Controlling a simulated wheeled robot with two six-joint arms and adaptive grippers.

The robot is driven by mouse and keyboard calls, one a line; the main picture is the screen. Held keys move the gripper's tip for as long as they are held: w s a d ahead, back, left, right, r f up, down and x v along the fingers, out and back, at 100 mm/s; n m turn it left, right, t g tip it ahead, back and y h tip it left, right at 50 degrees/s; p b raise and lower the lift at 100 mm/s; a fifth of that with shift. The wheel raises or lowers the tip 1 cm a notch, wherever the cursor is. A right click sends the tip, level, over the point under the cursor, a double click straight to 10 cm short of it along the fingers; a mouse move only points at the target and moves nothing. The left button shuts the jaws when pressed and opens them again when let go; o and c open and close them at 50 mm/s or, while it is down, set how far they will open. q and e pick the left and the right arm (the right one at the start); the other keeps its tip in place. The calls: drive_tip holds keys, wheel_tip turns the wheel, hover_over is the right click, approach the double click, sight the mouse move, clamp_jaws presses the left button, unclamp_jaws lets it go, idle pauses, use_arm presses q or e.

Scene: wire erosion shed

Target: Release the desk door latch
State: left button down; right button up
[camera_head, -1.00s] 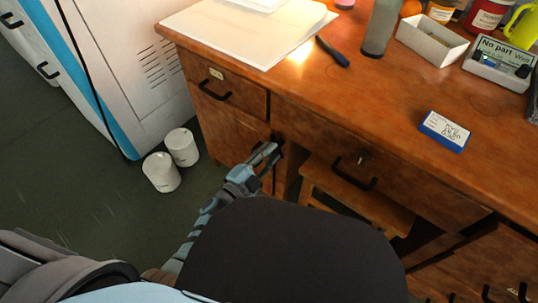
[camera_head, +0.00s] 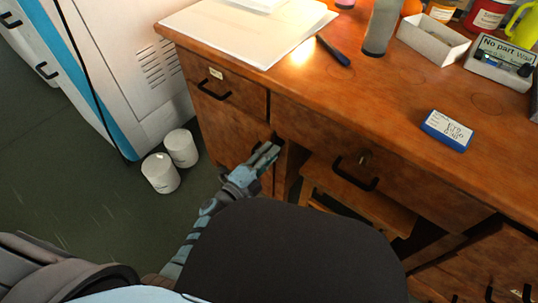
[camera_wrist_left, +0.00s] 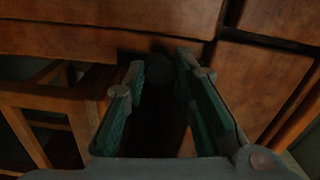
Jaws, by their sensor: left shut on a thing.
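The wooden desk's left door (camera_head: 222,132) stands below a small drawer and looks closed. My left gripper (camera_head: 268,155) is at the door's right edge, beside the open knee space, with its fingers pointing at the desk front. In the left wrist view the two green-padded fingers (camera_wrist_left: 163,78) stand either side of a dark rounded part (camera_wrist_left: 160,73), seemingly the latch, and are shut on it. That part is in deep shadow, so its shape and turn are unclear. In the head view the fingers hide the latch. My right gripper is not in view.
A wooden stool (camera_head: 352,203) stands in the knee space, right of the gripper. The drawers have dark handles (camera_head: 214,90). Two white canisters (camera_head: 160,173) stand on the floor at left, beside a white cabinet (camera_head: 140,70). The floor before the door is clear.

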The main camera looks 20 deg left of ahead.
use_arm(q)
drive_tip(key=c, duration=1.3)
unclamp_jaws()
drive_tip(key=v, duration=1.2)
drive_tip(key=shift+s, duration=0.1)
